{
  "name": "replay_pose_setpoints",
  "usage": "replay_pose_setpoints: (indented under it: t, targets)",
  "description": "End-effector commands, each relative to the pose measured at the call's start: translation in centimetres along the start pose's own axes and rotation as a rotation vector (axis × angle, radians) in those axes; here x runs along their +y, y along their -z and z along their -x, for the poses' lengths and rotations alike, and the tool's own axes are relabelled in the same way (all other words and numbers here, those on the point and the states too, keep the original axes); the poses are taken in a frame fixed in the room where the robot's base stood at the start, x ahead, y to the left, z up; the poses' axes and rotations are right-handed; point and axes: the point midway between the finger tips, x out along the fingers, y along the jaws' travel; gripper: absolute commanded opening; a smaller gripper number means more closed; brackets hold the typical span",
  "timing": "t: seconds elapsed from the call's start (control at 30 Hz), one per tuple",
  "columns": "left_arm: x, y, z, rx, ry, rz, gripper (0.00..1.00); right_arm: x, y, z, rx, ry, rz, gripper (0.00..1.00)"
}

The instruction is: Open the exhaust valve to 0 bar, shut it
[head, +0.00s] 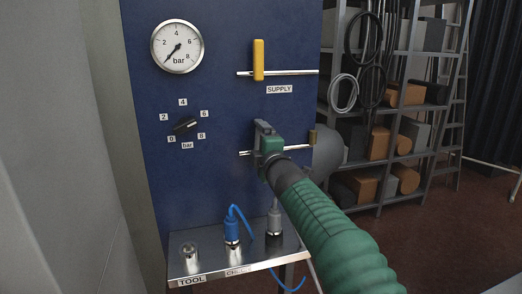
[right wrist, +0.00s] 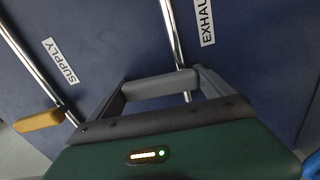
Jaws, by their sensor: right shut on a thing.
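The exhaust pipe (head: 295,149) runs across the blue panel, below the supply valve. My right gripper (head: 268,140) is at this pipe, and in the head view it covers most of the exhaust valve. In the right wrist view, its fingers are shut on a grey exhaust handle (right wrist: 160,86), which lies across the exhaust pipe (right wrist: 173,38). The EXHAUST label (right wrist: 206,22) is partly cut off. The pressure gauge (head: 177,46) has its needle at the lower left, at about 0 bar. My left gripper is not in view.
The yellow supply handle (head: 258,60) stands upright across its pipe. A black regulator knob (head: 186,125) sits left of my gripper. Below is a metal shelf (head: 210,266) with a blue connector (head: 232,232) and hose. A storage rack (head: 400,110) stands at the right.

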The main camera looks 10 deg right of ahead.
Motion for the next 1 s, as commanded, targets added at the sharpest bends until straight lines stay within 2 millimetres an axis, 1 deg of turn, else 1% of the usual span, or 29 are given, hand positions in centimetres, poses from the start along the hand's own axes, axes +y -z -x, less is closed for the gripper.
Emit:
replay_pose_setpoints:
  t: [0.03, 0.3, 0.73, 0.77, 0.8, 1.0]
  targets:
    - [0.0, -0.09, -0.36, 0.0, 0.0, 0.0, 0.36, -0.81, 0.15, -0.08, 0.0, 0.011, 0.021, 0.19]
    - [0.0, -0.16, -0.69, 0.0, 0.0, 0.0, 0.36, -0.85, 0.36, -0.1, 0.0, 0.014, 0.083, 0.19]
    - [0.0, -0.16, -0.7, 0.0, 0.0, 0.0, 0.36, -0.96, 0.4, -0.13, 0.0, 0.017, 0.094, 0.19]
    - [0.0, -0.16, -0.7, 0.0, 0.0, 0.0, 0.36, -0.98, 0.4, -0.13, 0.0, 0.017, 0.094, 0.96]
    - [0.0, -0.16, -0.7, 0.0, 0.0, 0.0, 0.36, -0.96, 0.41, -0.14, 0.0, 0.017, 0.093, 1.0]
    - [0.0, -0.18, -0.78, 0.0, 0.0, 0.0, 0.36, -0.79, 0.45, -0.02, 0.001, 0.012, 0.091, 1.0]
